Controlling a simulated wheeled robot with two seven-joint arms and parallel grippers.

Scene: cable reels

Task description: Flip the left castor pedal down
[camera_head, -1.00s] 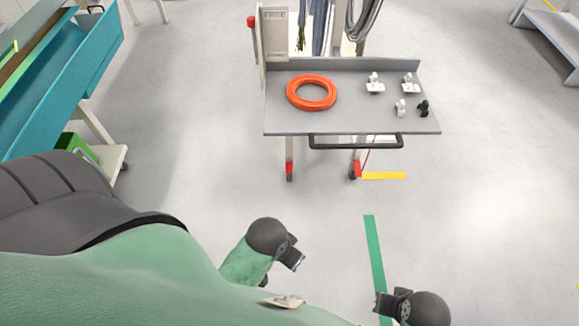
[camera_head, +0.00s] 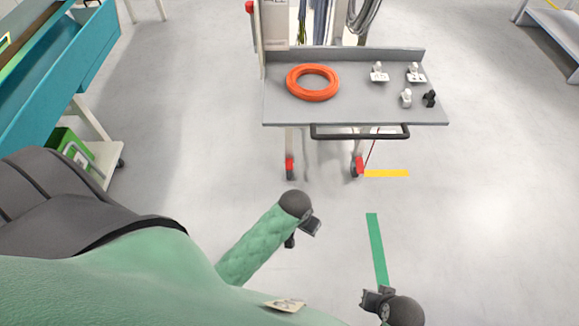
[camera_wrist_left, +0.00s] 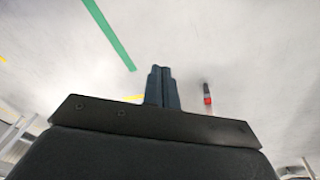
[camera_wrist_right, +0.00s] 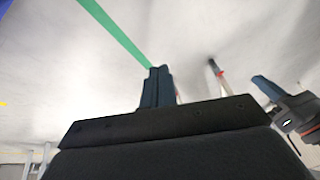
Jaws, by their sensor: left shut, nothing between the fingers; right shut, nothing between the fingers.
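The cart's left castor with its red pedal (camera_head: 289,165) stands on the floor under the cart's left front leg in the head view. The pedal's tilt is too small to tell. A red castor part (camera_wrist_left: 207,100) shows right of my left fingers in the left wrist view; I cannot tell which castor it is. My left gripper (camera_wrist_left: 162,69) is shut and empty, in front of the left castor and apart from it. My right gripper (camera_wrist_right: 159,70) is shut and empty, farther back and to the right over the floor.
The cart's grey shelf (camera_head: 350,115) carries an orange cable ring (camera_head: 313,83) and several small fittings. A black handle (camera_head: 360,135) runs along its front. The right castor (camera_head: 357,166) is also red. A teal bench (camera_head: 50,85) stands left. The floor between is clear.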

